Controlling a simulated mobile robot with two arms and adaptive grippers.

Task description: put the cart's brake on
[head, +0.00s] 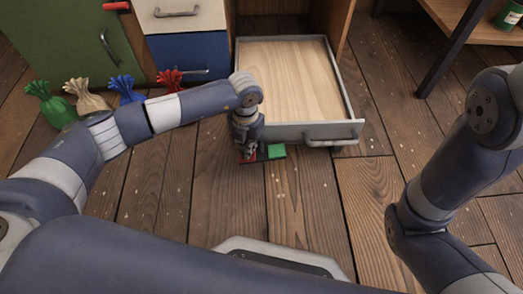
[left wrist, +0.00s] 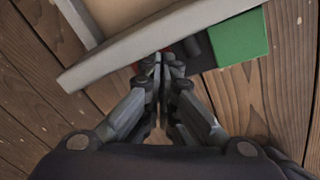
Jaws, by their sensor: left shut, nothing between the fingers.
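A small rocker pedal with a green half (head: 277,151) and a red half (head: 249,158) is low by the floor at the front edge of a grey-rimmed, wood-bottomed box (head: 295,131), which looks like a low cart or open drawer. My left gripper (head: 246,153) points down over the red half, fingers together and empty. In the left wrist view the closed fingertips (left wrist: 161,58) hide most of the red; whether they touch it I cannot tell. The green half (left wrist: 240,38) is clear to their right. My right arm shows, but its gripper is out of view.
The box has a front handle (head: 331,139). Several tied sacks, including a green one (head: 50,103) and a red one (head: 169,79), stand by the cabinets (head: 188,52). A dark table leg (head: 447,50) is at the right. The floor in front is clear.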

